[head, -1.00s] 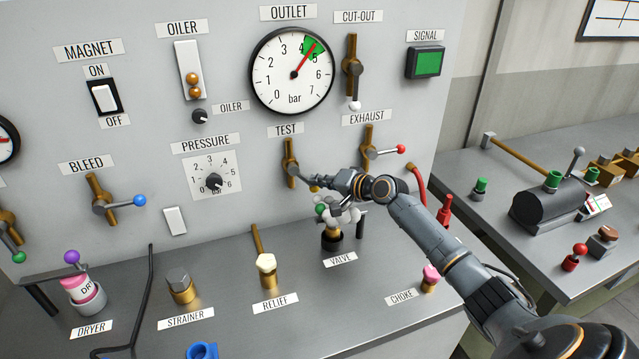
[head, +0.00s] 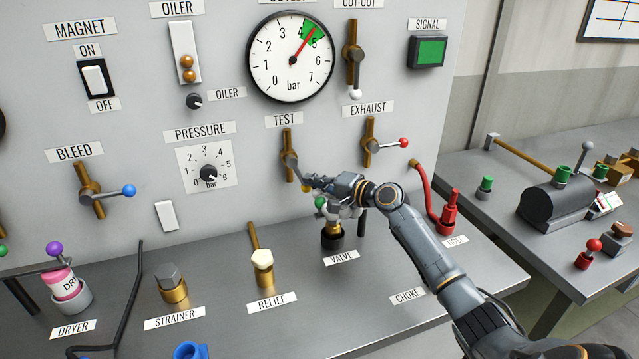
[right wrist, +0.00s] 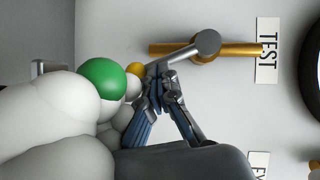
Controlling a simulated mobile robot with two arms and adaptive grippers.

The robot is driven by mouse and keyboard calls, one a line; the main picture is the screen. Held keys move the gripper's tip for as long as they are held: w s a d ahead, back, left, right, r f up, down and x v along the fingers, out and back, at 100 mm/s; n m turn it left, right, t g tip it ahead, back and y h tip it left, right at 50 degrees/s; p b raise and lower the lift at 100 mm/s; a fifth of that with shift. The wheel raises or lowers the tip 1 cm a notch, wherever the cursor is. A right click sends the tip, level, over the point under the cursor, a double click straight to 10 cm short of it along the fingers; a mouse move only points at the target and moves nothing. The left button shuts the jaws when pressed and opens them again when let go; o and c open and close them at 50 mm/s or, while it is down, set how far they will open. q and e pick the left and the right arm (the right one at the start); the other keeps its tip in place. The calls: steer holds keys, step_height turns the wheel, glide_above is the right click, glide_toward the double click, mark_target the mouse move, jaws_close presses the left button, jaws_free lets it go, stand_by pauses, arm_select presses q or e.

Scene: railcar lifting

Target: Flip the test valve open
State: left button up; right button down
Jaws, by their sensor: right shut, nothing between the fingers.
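The test valve (head: 288,160) is a brass vertical pipe below the TEST label (head: 283,121) on the grey panel. Its grey lever slants down and to the right, ending in a small yellow knob (head: 305,187). In the right wrist view the valve (right wrist: 225,49) lies sideways, with its grey lever reaching toward the yellow knob (right wrist: 136,69). My right gripper (head: 314,182) is shut and empty, its fingertips (right wrist: 157,78) close beside the knob. Whether they touch it I cannot tell. My left gripper is not in view.
Just below my right gripper stands the VALVE fitting (head: 332,235), with pale rounded parts and a green ball (right wrist: 102,79). The exhaust valve (head: 371,145) with a red knob is to the right. A relief fitting (head: 262,266) stands on the bench to the left.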

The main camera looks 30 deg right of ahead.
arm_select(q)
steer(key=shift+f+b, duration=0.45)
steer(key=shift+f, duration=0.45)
arm_select(e)
steer(key=shift+w+a+f+m, duration=0.1)
steer(key=shift+a+f+m, duration=0.25)
steer(key=shift+a, duration=0.1)
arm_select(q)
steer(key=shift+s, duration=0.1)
arm_select(e)
steer(key=shift+r, duration=0.1)
